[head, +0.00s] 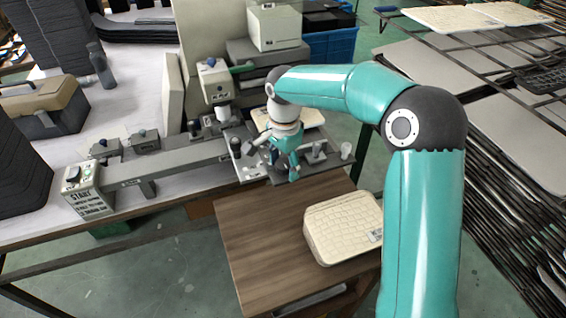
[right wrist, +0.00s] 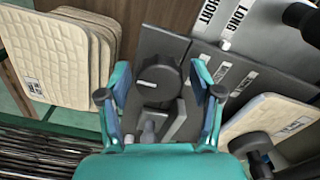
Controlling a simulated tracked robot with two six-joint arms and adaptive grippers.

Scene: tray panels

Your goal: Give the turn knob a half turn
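The turn knob (right wrist: 157,78) is a round dark grey dial with a short white mark, on a dark grey panel (right wrist: 160,46). In the right wrist view the mark lies nearly level, on the left part of the dial. My right gripper (right wrist: 161,74) is open, with one finger on each side of the knob. A gap shows between the knob and the right finger; contact at the left finger cannot be told. In the head view my right gripper (head: 291,166) is over the machine's dark plate (head: 325,168) and hides the knob. My left gripper is not in view.
A grey lever (right wrist: 178,122) stands close to the knob, between my fingers. A plate labelled LONG and SHORT (right wrist: 262,32) lies beside the panel. Stacked cream trays (head: 343,226) sit on the wooden table (head: 255,235). A machine rail (head: 160,163) extends left.

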